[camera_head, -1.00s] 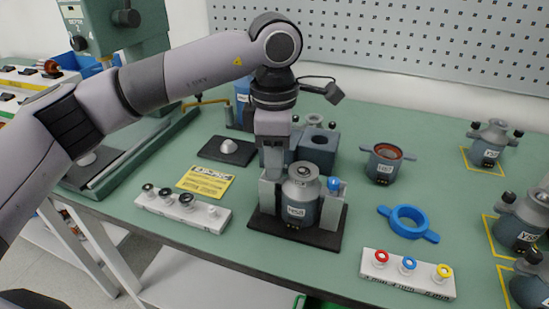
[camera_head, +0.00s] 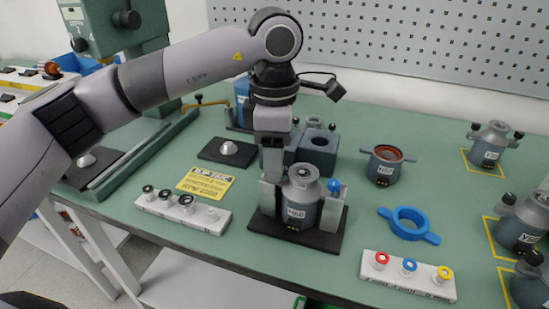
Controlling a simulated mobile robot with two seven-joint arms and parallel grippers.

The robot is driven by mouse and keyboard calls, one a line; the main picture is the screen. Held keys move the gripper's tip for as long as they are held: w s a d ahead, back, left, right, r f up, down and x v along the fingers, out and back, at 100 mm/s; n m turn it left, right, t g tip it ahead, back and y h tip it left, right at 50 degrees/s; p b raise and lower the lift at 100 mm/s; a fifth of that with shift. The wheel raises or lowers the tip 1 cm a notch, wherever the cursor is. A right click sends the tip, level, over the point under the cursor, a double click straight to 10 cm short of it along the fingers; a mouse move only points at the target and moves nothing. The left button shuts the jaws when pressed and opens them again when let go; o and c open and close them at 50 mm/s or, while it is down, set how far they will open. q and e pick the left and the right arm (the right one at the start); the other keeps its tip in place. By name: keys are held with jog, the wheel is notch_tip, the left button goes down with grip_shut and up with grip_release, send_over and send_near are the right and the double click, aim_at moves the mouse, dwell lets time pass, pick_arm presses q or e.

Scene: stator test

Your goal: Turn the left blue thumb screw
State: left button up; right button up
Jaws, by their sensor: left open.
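A grey stator housing (camera_head: 301,201) with a white label stands upright in a grey clamp fixture on a black base plate (camera_head: 320,239). A blue thumb screw (camera_head: 334,186) shows on the right side of the fixture. The left thumb screw is hidden behind my left gripper. My left gripper (camera_head: 271,175) points straight down at the left side of the fixture, beside the housing's upper part. It is open; its fingertips are close to the left clamp post (camera_head: 268,196), and I cannot tell whether they touch it. My right gripper is not in view.
A white button box with red, blue and yellow buttons (camera_head: 408,277) sits front right. A blue ring (camera_head: 408,223) and another housing (camera_head: 386,166) lie to the right. A white strip with black knobs (camera_head: 183,210) and a yellow sign (camera_head: 205,183) are left. A grey block (camera_head: 317,148) stands behind.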

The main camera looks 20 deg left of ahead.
pick_arm(q)
notch_tip(320, 180, up, 6)
jog(key=shift+r, duration=0.2)
jog(key=shift+s, duration=0.1)
dwell(0.4)
